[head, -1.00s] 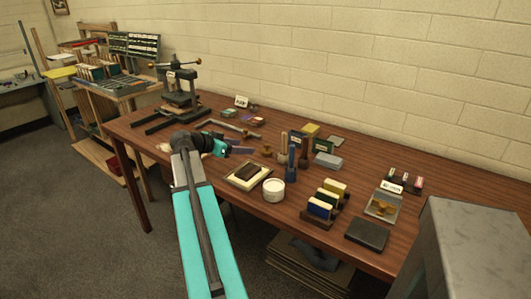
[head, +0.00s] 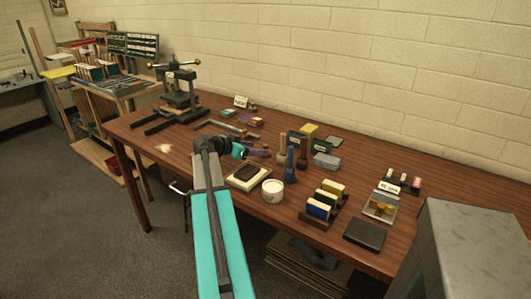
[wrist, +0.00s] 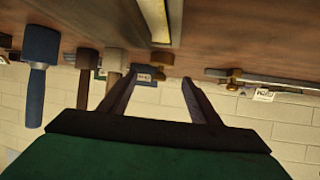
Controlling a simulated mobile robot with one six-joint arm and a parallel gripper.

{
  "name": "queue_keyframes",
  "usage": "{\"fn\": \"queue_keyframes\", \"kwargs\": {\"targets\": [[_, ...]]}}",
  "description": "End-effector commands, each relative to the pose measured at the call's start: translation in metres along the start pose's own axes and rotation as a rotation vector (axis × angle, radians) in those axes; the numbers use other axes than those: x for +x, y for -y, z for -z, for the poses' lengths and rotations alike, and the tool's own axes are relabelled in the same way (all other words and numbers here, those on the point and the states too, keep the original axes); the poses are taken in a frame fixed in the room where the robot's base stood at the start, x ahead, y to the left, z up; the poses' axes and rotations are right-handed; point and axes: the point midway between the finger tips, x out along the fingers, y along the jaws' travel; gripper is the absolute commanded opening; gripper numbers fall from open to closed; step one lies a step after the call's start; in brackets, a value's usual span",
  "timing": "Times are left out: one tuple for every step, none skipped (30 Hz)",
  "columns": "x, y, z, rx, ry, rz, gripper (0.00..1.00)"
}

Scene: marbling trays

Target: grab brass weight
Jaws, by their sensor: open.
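A small brass weight (wrist: 162,61) stands on the wooden table (wrist: 230,40), seen in the wrist view, which shows the scene upside down. It appears between the tips of my gripper (wrist: 160,79), which is open and empty. The weight looks beyond the fingertips, not touched by them. In the head view my gripper (head: 258,153) is low over the middle of the table, and the weight is largely hidden behind it or too small to make out.
A blue-handled tool (head: 290,165) and wooden-handled tools (head: 303,152) stand to the right of my gripper. A cream-edged block (head: 237,184) and a white tub (head: 272,191) lie nearer. A grey tray (head: 370,211) holds brass-coloured pieces. A press (head: 180,93) stands far left.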

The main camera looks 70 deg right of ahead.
Motion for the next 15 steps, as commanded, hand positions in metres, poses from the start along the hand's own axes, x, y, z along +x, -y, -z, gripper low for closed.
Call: {"fn": "queue_keyframes", "kwargs": {"targets": [[0.000, 0.000, 0.000, 0.000, 0.000, 0.000, 0.57], [0.000, 0.000, 0.000, 0.000, 0.000, 0.000, 0.57], [0.000, 0.000, 0.000, 0.000, 0.000, 0.000, 0.57], [0.000, 0.000, 0.000, 0.000, 0.000, 0.000, 0.57], [0.001, 0.000, 0.000, 0.000, 0.000, 0.000, 0.57], [0.003, 0.001, 0.000, -0.001, 0.000, 0.000, 0.57], [0.004, 0.001, 0.001, -0.001, 0.000, 0.000, 0.57], [0.006, 0.001, 0.001, -0.001, 0.000, -0.001, 0.57], [0.010, 0.001, 0.001, -0.001, 0.001, -0.001, 0.57], [0.013, 0.001, 0.001, -0.001, 0.001, -0.001, 0.57], [0.016, 0.001, 0.001, -0.001, 0.001, -0.002, 0.57], [0.021, 0.001, 0.002, -0.001, 0.000, -0.001, 0.57], [0.025, 0.001, 0.002, -0.001, 0.001, -0.001, 0.57], [0.029, 0.001, 0.001, -0.002, 0.001, -0.002, 0.57], [0.034, 0.001, 0.001, -0.002, 0.001, -0.002, 0.57]]}}
